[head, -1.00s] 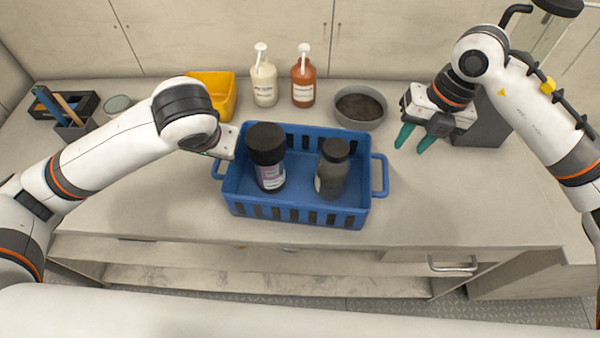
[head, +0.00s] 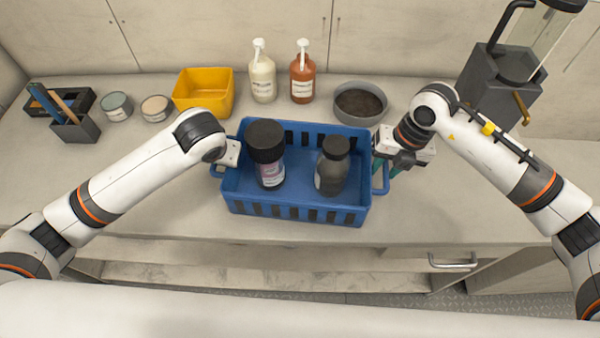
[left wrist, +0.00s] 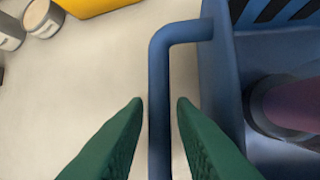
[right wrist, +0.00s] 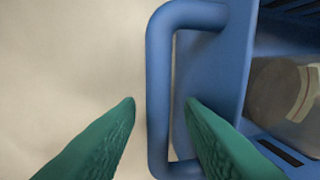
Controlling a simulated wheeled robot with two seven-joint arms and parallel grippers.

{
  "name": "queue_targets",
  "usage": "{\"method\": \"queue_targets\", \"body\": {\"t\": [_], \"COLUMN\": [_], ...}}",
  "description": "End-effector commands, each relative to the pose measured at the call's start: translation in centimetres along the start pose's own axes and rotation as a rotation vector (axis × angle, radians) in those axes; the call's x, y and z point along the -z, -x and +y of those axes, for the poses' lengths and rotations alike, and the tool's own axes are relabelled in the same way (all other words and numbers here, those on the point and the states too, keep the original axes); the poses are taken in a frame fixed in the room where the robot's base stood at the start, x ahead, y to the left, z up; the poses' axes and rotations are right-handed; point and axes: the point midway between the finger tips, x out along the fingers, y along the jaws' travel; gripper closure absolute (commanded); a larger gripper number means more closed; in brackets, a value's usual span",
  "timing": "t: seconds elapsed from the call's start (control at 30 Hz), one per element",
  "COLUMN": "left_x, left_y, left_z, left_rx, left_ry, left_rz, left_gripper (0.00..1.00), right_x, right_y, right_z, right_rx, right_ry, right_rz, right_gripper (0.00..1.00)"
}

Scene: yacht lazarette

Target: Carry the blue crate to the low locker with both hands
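The blue crate (head: 290,213) sits upright on the counter with a dark-lidded jar (head: 268,157) and a dark bottle (head: 332,167) inside. Its left handle (left wrist: 160,75) runs between the fingertips of my left gripper (left wrist: 160,102), which is open with gaps on both sides. Its right handle (right wrist: 158,75) runs between the fingertips of my right gripper (right wrist: 160,103), also open, one finger inside the handle loop. In the head view the left fingers are mostly hidden. An open low space (head: 250,278) shows under the counter; I cannot tell whether it is the low locker.
Behind the crate stand a yellow bin (head: 203,92), a cream pump bottle (head: 262,78), an orange pump bottle (head: 303,77) and a grey bowl (head: 360,104). A dark grey box (head: 492,92) stands back right. The counter in front of the left arm is clear.

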Motion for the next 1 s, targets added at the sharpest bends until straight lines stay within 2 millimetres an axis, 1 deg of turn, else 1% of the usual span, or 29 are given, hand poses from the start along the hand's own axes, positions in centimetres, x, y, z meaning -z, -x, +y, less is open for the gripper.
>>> {"method": "queue_targets", "body": {"t": [0.1,0.37,0.4,0.47,0.5,0.53,0.6,1.0], "left_x": [0.04,0.04,0.04,0.03,0.03,0.03,0.02,-0.13], "left_y": [-0.50,-0.58,-0.57,-0.57,-0.56,-0.56,-0.55,-0.38], "left_z": [-0.01,-0.02,-0.02,-0.02,-0.02,-0.02,-0.02,0.01], "left_rx": [0.000,0.000,0.001,0.001,0.001,0.001,0.001,0.001], "left_ry": [-0.001,-0.001,-0.001,-0.001,-0.001,-0.001,-0.001,0.001], "left_rz": [0.000,0.000,0.000,0.000,0.000,0.000,0.000,-0.004], "left_gripper": [0.77,0.77,0.80,0.90,0.96,1.00,1.00,1.00], "right_x": [0.00,0.01,0.01,0.01,0.01,0.01,0.01,0.07], "right_y": [-0.47,-0.54,-0.54,-0.54,-0.53,-0.53,-0.52,-0.34], "right_z": [-0.02,-0.02,-0.02,-0.02,-0.02,-0.02,-0.02,-0.08], "right_rx": [0.000,0.000,0.000,0.000,0.000,0.000,0.000,0.002], "right_ry": [0.001,0.001,0.001,0.001,0.001,0.001,0.001,0.001], "right_rz": [0.000,0.001,0.001,0.001,0.001,0.001,0.001,0.003], "right_gripper": [0.66,0.66,0.69,0.79,0.85,0.90,1.00,1.00]}}
